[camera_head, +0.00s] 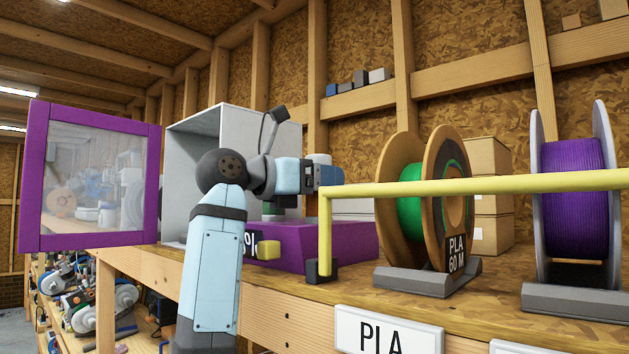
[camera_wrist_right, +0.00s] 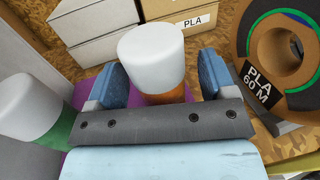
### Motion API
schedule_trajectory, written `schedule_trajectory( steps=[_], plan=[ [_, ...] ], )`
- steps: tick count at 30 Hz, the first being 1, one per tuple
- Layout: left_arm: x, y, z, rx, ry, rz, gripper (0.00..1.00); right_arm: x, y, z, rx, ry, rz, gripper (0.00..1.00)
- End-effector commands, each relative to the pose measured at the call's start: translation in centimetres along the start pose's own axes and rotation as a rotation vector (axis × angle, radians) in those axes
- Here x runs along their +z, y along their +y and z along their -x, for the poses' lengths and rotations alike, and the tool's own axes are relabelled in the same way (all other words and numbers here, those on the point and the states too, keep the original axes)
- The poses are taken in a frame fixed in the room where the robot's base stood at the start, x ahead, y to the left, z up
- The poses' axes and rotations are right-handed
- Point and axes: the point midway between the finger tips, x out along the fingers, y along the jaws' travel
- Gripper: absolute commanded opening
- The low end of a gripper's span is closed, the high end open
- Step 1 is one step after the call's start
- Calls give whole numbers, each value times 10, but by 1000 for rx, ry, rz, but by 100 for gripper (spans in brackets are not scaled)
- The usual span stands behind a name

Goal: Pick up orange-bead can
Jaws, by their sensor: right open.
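The orange-bead can (camera_wrist_right: 166,97) has a white lid and an orange body. In the right wrist view it stands between the two blue fingers of my right gripper (camera_wrist_right: 161,80), which is open around it. The gripper hides the lower part of the can. In the head view my right gripper (camera_head: 325,175) is over the purple printer base, with the can's white lid (camera_head: 320,158) showing just behind it. I cannot tell whether the fingers touch the can. My left gripper is not in view.
A green can with a white lid (camera_wrist_right: 28,108) stands to the left of the gripper. A spool with green filament (camera_head: 412,215) stands right, behind a yellow rail (camera_head: 480,186). The grey printer housing (camera_head: 185,160) and its open purple-framed door (camera_head: 36,180) are left.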

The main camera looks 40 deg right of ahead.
Motion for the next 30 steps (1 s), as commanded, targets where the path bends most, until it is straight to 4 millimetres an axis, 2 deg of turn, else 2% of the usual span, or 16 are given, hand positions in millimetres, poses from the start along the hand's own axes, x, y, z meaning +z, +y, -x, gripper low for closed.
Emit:
schedule_trajectory(
  steps=[1, 6, 9, 14, 23, 30],
  plan=[
    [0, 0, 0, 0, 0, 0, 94, 0, 0, 0, 0, 0, 0, 72],
    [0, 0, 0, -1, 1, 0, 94, 0, 0, 0, 0, 0, 0, 33],
    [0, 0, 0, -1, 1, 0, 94, 0, 0, 0, 0, 0, 0, 14],
    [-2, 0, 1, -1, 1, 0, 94, 3, 0, 0, 0, 0, 0, 14],
    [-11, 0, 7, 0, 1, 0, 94, 20, 0, 0, -1, 0, 0, 14],
    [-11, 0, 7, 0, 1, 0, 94, 20, 0, 0, -1, 0, 1, 14]
  ],
)
